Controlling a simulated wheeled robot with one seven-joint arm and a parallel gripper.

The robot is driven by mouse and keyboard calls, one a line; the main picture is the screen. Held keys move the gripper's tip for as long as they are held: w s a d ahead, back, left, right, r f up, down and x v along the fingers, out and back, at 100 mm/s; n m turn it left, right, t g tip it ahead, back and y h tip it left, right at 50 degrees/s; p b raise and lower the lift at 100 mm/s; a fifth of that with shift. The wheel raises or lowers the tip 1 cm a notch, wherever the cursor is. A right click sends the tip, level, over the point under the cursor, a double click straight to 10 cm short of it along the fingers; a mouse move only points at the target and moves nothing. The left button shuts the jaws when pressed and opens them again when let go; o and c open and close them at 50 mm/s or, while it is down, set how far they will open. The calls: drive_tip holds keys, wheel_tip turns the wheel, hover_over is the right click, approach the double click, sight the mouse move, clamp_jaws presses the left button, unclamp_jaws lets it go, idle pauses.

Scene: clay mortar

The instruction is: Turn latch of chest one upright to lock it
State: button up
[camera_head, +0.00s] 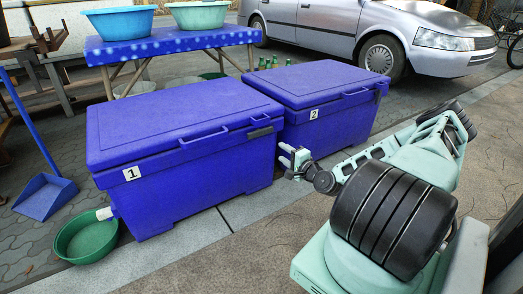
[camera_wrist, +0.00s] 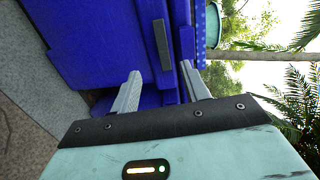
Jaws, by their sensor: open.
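Chest one (camera_head: 190,172) is a large blue chest with a "1" label, its lid down. Its latch (camera_head: 261,133) is a dark grey bar on the front face near the right end, just below the lid edge. The latch lies sideways, roughly along the lid edge. In the wrist view, which is rolled, the latch (camera_wrist: 162,42) is beyond the fingertips and roughly between them in the picture. My gripper (camera_head: 285,156) is open and empty, in front of the chest's right end and a little lower than the latch. The gripper (camera_wrist: 160,70) appears apart from the latch.
Chest two (camera_head: 335,122), also blue, stands close to the right, with its own handle and dark latch. A green basin (camera_head: 87,240) sits at the left end of chest one. A blue table (camera_head: 175,43) with basins stands behind. The pavement in front is clear.

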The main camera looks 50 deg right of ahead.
drive_tip(key=d, duration=0.1)
drive_tip(key=m+h+b, duration=0.1)
drive_tip(key=b, duration=0.5)
approach(261, 133)
drive_tip(key=x, duration=0.7)
drive_tip(key=shift+w+d+f, duration=0.2)
drive_tip(key=shift+w+f, duration=0.15)
drive_tip(key=shift+w+d+r, duration=0.1)
drive_tip(key=shift+w+r, duration=0.05)
drive_tip(key=shift+w, duration=0.35)
drive_tip(key=c, duration=1)
